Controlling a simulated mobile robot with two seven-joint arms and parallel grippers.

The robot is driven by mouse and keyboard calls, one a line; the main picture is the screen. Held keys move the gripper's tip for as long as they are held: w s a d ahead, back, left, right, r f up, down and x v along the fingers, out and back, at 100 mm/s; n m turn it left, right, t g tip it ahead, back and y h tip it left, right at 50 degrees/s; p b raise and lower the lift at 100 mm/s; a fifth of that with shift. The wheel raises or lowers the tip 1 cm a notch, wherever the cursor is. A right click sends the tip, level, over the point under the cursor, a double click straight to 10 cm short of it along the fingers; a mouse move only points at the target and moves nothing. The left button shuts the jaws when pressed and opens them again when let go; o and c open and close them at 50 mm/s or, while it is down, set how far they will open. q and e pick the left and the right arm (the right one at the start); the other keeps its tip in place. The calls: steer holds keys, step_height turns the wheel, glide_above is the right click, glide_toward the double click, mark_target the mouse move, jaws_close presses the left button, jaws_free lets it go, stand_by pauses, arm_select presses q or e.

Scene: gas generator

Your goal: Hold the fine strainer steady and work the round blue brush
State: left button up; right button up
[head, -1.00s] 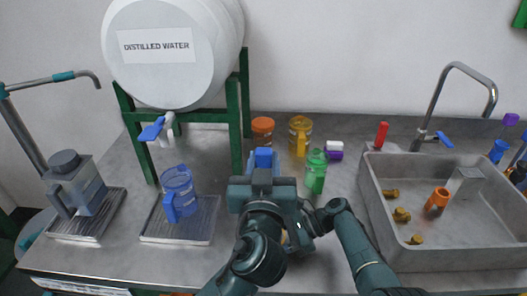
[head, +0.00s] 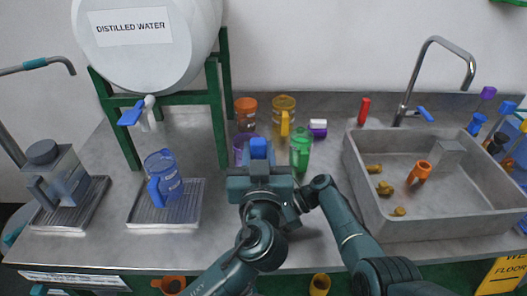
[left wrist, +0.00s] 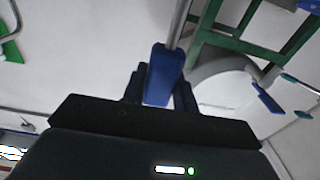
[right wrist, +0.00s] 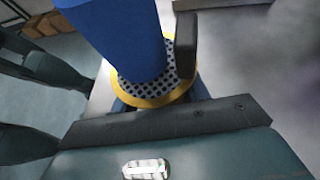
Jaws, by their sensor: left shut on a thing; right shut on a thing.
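My left gripper (head: 259,167) is in the middle of the head view, shut on the blue handle (left wrist: 162,75) of the brush. A metal stem (left wrist: 180,22) runs on from the handle in the left wrist view. In the right wrist view, a thick round blue part (right wrist: 122,35), seemingly the brush head, stands over the strainer (right wrist: 150,92), which has a yellow rim and dark perforated mesh. I cannot tell whether they touch. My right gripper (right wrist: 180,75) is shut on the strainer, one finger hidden. In the head view my left arm hides the strainer and right fingertips.
A sink (head: 440,205) with small brass parts and an orange piece is right. A green bottle (head: 301,150), yellow mug (head: 284,110) and orange-lidded jar (head: 246,110) stand behind the grippers. A blue pitcher (head: 163,175) sits on a tray at left, below the water barrel (head: 140,45).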

arm_select(q)
step_height(320, 180, up, 8)
steer(key=a, duration=0.2)
stand_by(0.7)
steer(key=shift+a, duration=0.1)
stand_by(0.6)
arm_select(e)
steer(key=o, duration=0.9)
steer(key=v, duration=1.2)
